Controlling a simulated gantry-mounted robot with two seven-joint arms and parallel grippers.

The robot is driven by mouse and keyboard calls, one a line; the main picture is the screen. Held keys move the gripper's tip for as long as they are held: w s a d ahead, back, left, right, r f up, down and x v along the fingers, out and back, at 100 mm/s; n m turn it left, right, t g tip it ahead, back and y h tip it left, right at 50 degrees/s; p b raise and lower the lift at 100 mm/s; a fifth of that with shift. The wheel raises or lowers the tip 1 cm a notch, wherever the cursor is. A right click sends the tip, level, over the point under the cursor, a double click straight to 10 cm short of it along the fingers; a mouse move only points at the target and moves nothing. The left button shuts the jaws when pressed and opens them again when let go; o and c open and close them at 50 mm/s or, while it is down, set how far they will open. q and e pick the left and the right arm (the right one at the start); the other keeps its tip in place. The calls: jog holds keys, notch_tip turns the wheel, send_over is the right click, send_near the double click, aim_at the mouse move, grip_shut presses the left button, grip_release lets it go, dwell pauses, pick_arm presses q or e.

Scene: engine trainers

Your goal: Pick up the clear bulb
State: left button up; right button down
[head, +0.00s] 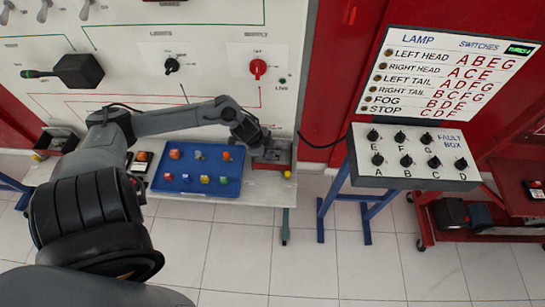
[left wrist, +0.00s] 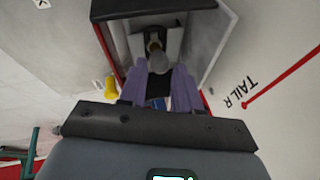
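A greyish clear bulb (left wrist: 158,63) with a brass-coloured base sits in the open lamp housing (left wrist: 205,50), seen in the left wrist view. My left gripper (left wrist: 160,75) has its two purple fingers apart, with the bulb's round end between or just beyond their tips. I cannot tell whether they touch it. In the head view the left gripper (head: 266,154) is at the housing at the right end of the bench, and the bulb is hidden there. A pale bulb (head: 199,155) also stands in the blue tray (head: 178,186). My right gripper is not in view.
The tray holds several coloured bulbs, left of the gripper. A small yellow thing (left wrist: 111,87) is beside the housing. The white panel (head: 215,85) rises behind the bench. The fault box (head: 412,172) stands to the right, with clear floor (head: 245,245) in front.

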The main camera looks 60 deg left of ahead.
aim_at(273, 155)
pick_arm(q)
jog(key=shift+b+x, duration=0.35)
jog(key=shift+x, duration=0.95)
grip_shut()
jog(key=shift+r, duration=0.2)
